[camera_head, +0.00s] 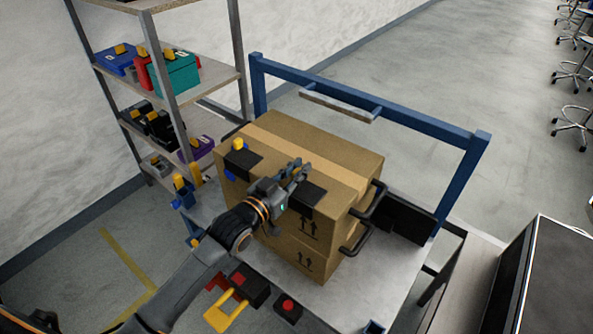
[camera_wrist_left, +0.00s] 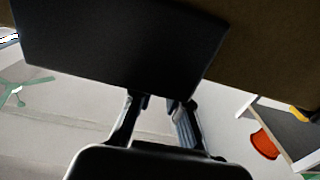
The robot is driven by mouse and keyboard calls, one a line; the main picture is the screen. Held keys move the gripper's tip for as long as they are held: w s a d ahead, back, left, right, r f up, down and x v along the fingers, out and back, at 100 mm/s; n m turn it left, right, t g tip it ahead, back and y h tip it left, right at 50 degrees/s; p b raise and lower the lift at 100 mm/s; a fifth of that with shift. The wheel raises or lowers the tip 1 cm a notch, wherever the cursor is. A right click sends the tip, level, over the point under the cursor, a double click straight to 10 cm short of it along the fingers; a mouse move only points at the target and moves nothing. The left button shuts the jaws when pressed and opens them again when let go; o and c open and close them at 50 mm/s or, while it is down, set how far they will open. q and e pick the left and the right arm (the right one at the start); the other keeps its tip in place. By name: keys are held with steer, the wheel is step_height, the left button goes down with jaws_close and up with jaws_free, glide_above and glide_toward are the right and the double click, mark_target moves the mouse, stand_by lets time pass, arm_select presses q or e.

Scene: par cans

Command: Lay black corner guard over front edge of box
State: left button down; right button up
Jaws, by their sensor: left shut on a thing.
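A brown cardboard box (camera_head: 340,160) with a tan tape strip sits on top of another carton (camera_head: 292,255). My left gripper (camera_head: 298,172) is at the box's top front edge. It is shut on a black corner guard (camera_head: 308,197), which lies at that edge, right of the gripper; I cannot tell if it rests fully on the box. In the left wrist view the black corner guard (camera_wrist_left: 120,50) fills the top, with the gripper fingers (camera_wrist_left: 160,104) at its lower edge. A second black guard (camera_head: 242,163) lies over the same edge further left. My right gripper is not in view.
The cartons stand on a cart (camera_head: 320,302) with a blue frame (camera_head: 375,105). Black handles (camera_head: 368,215) are at the right side. A yellow-handled item (camera_head: 226,312) and red-and-black items (camera_head: 288,308) lie at the front. A shelf (camera_head: 210,78) with cases stands behind left.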

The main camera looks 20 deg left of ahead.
arm_select(q)
steer(key=shift+w+f, duration=0.15)
steer(key=c, duration=1.2)
jaws_free()
steer(key=v, duration=1.2)
steer(key=shift+d, duration=0.1)
